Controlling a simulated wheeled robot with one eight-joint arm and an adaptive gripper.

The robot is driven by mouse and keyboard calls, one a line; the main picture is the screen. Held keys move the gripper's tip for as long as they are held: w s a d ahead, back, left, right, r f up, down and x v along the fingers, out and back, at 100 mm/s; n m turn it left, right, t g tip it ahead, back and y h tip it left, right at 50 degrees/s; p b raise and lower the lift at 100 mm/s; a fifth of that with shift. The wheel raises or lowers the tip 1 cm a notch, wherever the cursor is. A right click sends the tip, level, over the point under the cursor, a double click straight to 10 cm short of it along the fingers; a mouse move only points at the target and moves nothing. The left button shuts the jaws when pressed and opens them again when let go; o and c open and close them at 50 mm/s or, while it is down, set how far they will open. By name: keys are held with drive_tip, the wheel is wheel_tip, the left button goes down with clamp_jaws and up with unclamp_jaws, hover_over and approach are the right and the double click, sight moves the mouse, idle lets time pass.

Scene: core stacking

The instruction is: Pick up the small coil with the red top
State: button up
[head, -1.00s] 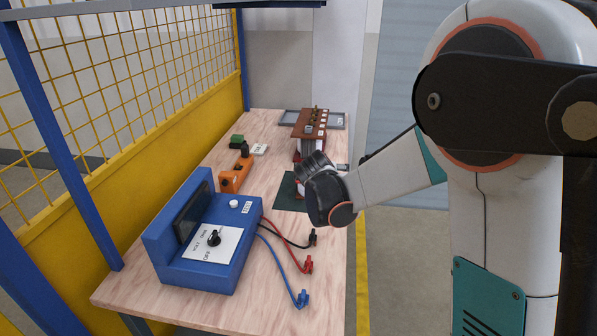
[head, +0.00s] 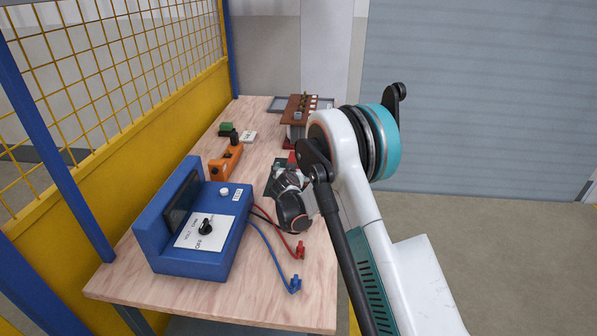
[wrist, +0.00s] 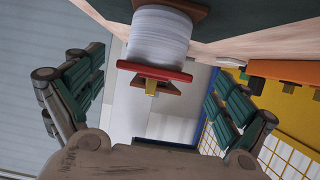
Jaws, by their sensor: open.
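The small coil (wrist: 157,38) shows in the wrist view at top centre, with a white winding between brown-red end plates. My gripper (wrist: 155,82) is open, one finger on each side of the picture. The coil lies between them in the picture, apart from both.
A blue meter box (head: 198,225) with red, black and blue leads stands at the near left. An orange tool (head: 226,162) is behind it. A brown-topped core assembly (head: 298,108) stands at the back.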

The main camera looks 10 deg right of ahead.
drive_tip(key=x, duration=0.3)
drive_tip(key=shift+b, duration=0.3)
drive_tip(key=shift+d+r+b+x, duration=0.15)
drive_tip(key=shift+b+x, duration=0.5)
drive_tip(key=shift+x, duration=0.75)
drive_tip(key=shift+d+r+b+x, duration=0.1)
drive_tip(key=shift+b+x, duration=0.5)
drive_tip(key=shift+x, duration=0.75)
drive_tip(key=shift+r, duration=0.1)
drive_tip(key=c, duration=1.9)
